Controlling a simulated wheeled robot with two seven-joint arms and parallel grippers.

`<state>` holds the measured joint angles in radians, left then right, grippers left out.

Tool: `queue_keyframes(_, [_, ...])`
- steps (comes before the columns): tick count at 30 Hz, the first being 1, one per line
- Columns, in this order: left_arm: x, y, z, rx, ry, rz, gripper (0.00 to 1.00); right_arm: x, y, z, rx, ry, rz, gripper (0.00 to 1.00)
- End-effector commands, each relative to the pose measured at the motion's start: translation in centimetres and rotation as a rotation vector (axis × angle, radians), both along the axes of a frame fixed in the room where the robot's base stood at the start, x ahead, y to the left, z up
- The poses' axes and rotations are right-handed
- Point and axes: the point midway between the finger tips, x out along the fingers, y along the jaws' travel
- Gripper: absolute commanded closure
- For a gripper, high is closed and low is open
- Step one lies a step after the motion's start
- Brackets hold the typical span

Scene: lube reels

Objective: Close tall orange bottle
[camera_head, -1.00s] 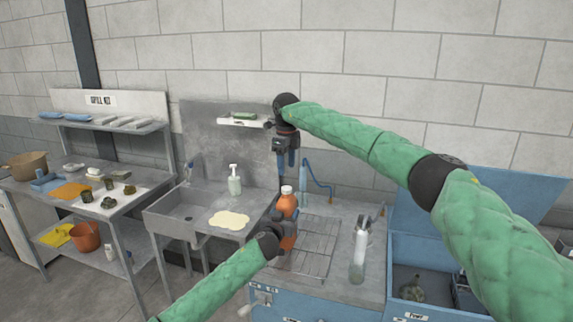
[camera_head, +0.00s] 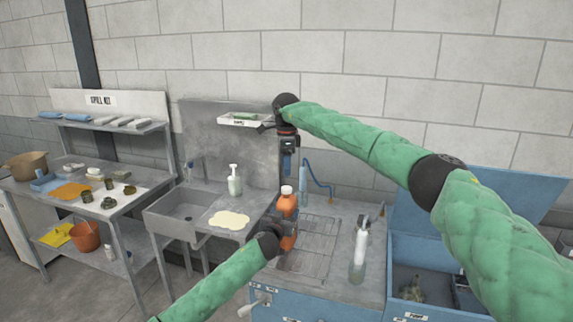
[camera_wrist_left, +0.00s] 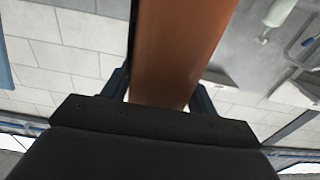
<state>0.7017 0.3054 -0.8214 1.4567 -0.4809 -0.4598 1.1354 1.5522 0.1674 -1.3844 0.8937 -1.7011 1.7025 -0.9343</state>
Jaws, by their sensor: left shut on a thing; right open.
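The tall orange bottle (camera_head: 288,208) stands upright on the right-hand worktop, with a white top (camera_head: 287,189). Whether that top is tight I cannot tell. My left gripper (camera_head: 286,232) is shut around the bottle's lower body. In the left wrist view the bottle (camera_wrist_left: 183,45) fills the space between the two fingers, and its top is out of frame. My right gripper (camera_head: 288,168) is open and points down just above the white top, apparently empty. Its finger gap is hard to see from this side.
A wire rack (camera_head: 316,250) lies right of the bottle. A clear spray bottle (camera_head: 359,250) stands farther right, beside an open blue box (camera_head: 420,255). A sink (camera_head: 185,215) and pump bottle (camera_head: 235,181) are to the left. A small shelf (camera_head: 243,121) hangs behind.

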Motion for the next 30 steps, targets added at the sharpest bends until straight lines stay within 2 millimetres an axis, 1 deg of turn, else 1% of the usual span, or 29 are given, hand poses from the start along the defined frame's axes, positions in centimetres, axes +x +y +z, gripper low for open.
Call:
queue_keyframes(5, [0.0,0.0,0.0,-0.001,0.0,-0.001,1.0,0.0,0.0,-0.8,0.0,0.001,0.0,0.43])
queue_keyframes(8, [0.0,0.0,0.0,-0.001,0.0,-0.001,1.0,0.0,0.0,-1.7,0.001,0.001,0.0,0.43])
queue_keyframes(18, [0.0,0.0,0.0,-0.001,0.0,-0.001,1.0,0.0,0.0,-6.3,0.001,0.002,-0.001,0.43])
queue_keyframes(21, [0.0,0.0,0.0,-0.001,0.0,-0.001,1.0,0.0,0.0,-7.3,0.0,0.002,-0.001,0.43])
queue_keyframes(25, [0.0,0.0,0.0,-0.001,0.0,-0.001,1.0,0.0,0.0,-8.0,0.0,0.001,-0.001,0.43])
queue_keyframes(30, [0.0,0.0,0.0,-0.001,0.0,0.0,1.0,0.0,0.0,-8.0,0.0,0.0,-0.001,0.43])
